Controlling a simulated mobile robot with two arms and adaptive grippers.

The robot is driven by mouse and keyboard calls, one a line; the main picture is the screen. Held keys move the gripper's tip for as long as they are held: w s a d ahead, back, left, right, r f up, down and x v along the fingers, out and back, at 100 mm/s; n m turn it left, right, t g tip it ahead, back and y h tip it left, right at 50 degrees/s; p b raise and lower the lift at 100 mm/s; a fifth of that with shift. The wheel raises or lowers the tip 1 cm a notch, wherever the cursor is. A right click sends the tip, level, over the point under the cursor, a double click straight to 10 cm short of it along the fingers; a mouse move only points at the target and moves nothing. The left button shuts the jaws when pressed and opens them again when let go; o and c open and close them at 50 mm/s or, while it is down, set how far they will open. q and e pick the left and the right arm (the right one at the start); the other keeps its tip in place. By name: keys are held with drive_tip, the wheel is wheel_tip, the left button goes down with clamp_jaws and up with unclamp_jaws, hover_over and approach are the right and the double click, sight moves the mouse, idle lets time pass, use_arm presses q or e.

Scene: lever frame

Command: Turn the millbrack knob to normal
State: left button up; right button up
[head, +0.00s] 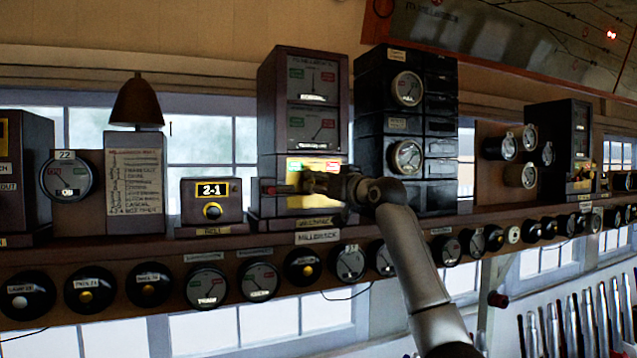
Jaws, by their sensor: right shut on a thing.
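The millbrack instrument (270,120) is a tall brown box on the shelf, with stacked panels. Its lowest panel (313,165) is lit yellow with small red and green markings. A label reading roughly "Millbrack" (317,237) is on the shelf front below it. My right gripper (297,187) is in front of the lowest panel, its arm coming from the lower right. It is shut on the millbrack knob, which the fingers mostly hide. I cannot tell the knob's pointing direction. My left gripper is not in view.
A box marked "2-1" (212,200) stands left of the instrument, a black cabinet with round dials (437,140) right of it. Round gauges and dark knobs line the shelf front below (207,287). A row of metal levers (570,325) stands at lower right.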

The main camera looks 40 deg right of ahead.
drive_tip(key=shift+a+n, duration=0.15)
drive_tip(key=shift+n, duration=0.25)
drive_tip(key=n, duration=0.3)
drive_tip(key=shift+w+f+g, duration=0.1)
drive_tip(key=shift+g, duration=0.2)
drive_tip(key=shift+f+n, duration=0.1)
drive_tip(key=shift+n, duration=0.4)
drive_tip(key=shift+f+n, duration=0.1)
drive_tip(key=shift+n, duration=0.3)
drive_tip(key=o, duration=0.8)
drive_tip(key=shift+c, duration=0.2)
drive_tip(key=o, duration=0.7)
drive_tip(key=shift+w+a, duration=0.2)
drive_tip(key=shift+a, duration=0.1)
drive_tip(key=o, duration=0.3)
drive_tip(key=shift+d, duration=0.15)
drive_tip(key=shift+s+d+r, duration=0.15)
drive_tip(key=shift+s+r, duration=0.05)
drive_tip(key=shift+r, duration=0.05)
